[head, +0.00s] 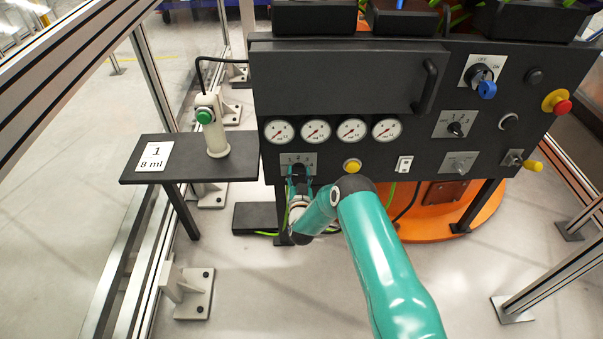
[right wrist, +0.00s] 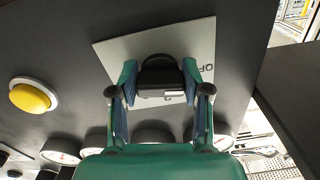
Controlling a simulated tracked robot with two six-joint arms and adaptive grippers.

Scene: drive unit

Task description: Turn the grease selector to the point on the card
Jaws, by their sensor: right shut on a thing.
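The white card (head: 153,156) on the side shelf reads "1" and "8 ml". The grease selector (head: 299,168) is a black knob on a pale plate at the lower left of the dark panel, below the gauges. The plate (right wrist: 115,52) fills the middle of the right wrist view, with part of the lettering "OFF" at its right. My right gripper (head: 298,178) is at the selector. In the right wrist view its two fingers stand either side of the black knob (right wrist: 160,75), shut on it. The knob's pointer direction is not clear. My left gripper is not in view.
Several round gauges (head: 316,131) sit above the selector. A yellow button (head: 352,165) is just to its right. A white post with a green button (head: 205,115) stands on the shelf (head: 220,167). Other knobs and a red emergency button (head: 562,107) are at the panel's right.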

